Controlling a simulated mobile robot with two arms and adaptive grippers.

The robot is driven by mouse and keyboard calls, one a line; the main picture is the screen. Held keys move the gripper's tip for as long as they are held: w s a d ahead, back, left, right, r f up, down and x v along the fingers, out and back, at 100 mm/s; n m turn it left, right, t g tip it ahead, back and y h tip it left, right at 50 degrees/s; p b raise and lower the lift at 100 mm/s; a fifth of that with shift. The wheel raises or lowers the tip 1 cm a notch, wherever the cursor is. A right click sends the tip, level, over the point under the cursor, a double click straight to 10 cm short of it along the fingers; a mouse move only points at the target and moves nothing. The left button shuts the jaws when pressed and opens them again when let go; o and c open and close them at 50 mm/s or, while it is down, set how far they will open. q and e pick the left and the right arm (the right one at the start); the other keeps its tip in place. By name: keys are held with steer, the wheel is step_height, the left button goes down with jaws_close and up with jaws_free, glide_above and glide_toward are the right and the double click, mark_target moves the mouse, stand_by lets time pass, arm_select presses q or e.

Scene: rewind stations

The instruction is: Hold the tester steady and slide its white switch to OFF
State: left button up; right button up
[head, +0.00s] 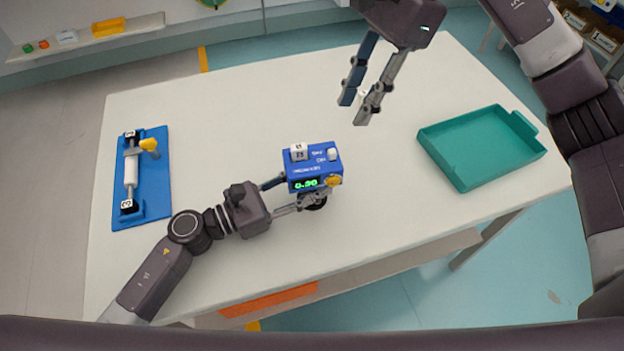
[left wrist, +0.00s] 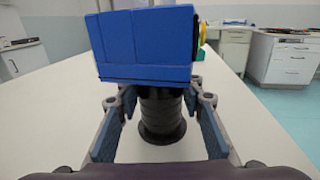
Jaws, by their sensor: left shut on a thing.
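The tester is a blue box (head: 314,170) with a lit green display, standing near the middle of the table. A yellow knob (head: 334,181) is on its front right corner. On top are a white switch (head: 332,155) at the right, beside small white lettering, and a white block with dark marks (head: 299,152) at the left. I cannot tell the switch's position. My left gripper (head: 302,194) is shut on the tester's black post (left wrist: 162,118), below the blue box. My right gripper (head: 353,111) is open and empty, above the table behind the tester.
A blue board (head: 161,193) with a white roller and yellow knob lies at the left of the table. An empty teal tray (head: 460,173) is at the right. The white table (head: 230,110) is clear between them, apart from the tester.

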steer(key=shift+s+a+f, duration=0.1)
steer(key=shift+a+f, duration=0.05)
steer(key=c, duration=0.4)
steer(key=s+a+f+y, duration=0.1)
steer(key=s+a+f, duration=0.1)
steer(key=s+a+f+g+y, duration=0.1)
steer(key=s+a+f+y, duration=0.1)
steer(key=a, duration=0.1)
steer(key=s+a+f+g+y, duration=0.1)
steer(key=a+f+y, duration=0.1)
steer(key=a, duration=0.1)
steer(key=shift+s+a, duration=0.15)
steer(key=shift+s, duration=0.25)
jaws_close()
steer(key=s+a+f+m+y, duration=0.2)
steer(key=s+a+m+y, duration=0.25)
steer(key=a+y, duration=0.25)
steer(key=m+t+h, duration=1.1)
steer(key=m+t, duration=0.5)
steer(key=t, duration=0.5)
glide_toward(305, 176)
steer(key=s+d, duration=0.3)
steer(key=d, duration=0.2)
steer(key=shift+s+d+r+h, duration=0.3)
steer(key=shift+d+r+h, duration=0.1)
steer(key=shift+d+r, duration=0.2)
